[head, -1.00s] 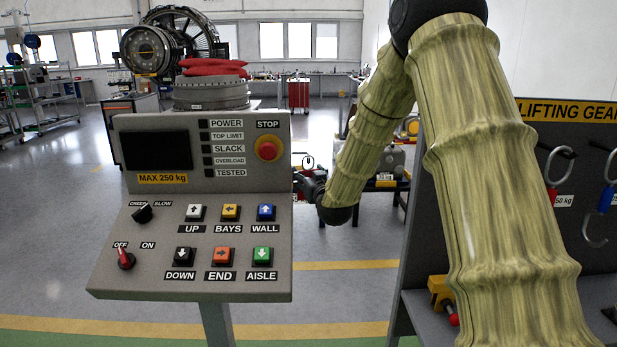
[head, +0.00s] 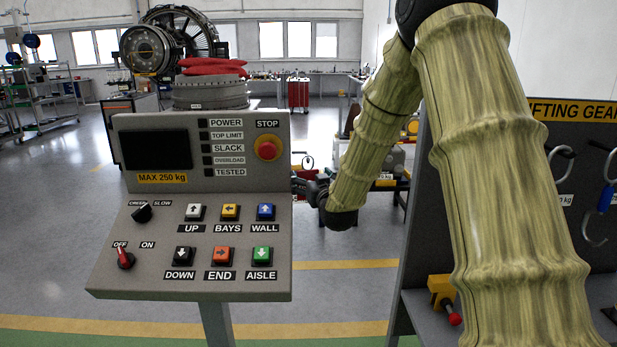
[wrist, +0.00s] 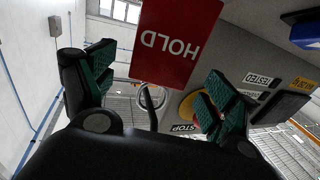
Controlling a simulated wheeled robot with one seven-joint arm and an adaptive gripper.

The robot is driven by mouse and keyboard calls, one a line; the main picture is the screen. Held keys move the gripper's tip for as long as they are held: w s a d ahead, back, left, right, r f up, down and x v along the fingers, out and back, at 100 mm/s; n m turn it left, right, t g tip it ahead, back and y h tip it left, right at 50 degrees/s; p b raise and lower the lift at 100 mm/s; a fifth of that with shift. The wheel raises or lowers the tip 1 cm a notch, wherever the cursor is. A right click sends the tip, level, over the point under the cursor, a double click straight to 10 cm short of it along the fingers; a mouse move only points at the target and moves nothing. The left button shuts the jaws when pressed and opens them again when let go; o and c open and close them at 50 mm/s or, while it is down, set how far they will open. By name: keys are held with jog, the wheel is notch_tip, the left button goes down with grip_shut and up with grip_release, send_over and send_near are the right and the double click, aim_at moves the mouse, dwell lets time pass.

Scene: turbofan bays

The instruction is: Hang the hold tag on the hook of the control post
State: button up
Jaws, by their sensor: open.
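The control post (head: 205,160) stands left of my arm, with its sloped button panel facing the head camera. In the wrist view its panel shows tilted, with the STOP button (wrist: 200,108) at right. The red HOLD tag (wrist: 175,40) shows upside down in the wrist view, beyond and between my open fingertips. A metal ring (wrist: 152,97) is at the tag's edge, beside a dark curved rod (wrist: 152,120) that looks like the hook. The ring seems to be around the rod, but I cannot be sure. My gripper (wrist: 155,90) is open; in the head view it is partly hidden beside the panel's right edge.
A dark lifting gear board (head: 560,180) with hanging hooks stands at right, with a yellow block (head: 441,290) on its ledge. An engine (head: 165,45) and a red cart (head: 298,94) are behind. Open floor (head: 50,240) lies left of the post.

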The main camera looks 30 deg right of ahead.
jog(key=v, duration=0.9)
jog(key=shift+s, duration=0.2)
jog(key=shift+a, duration=0.1)
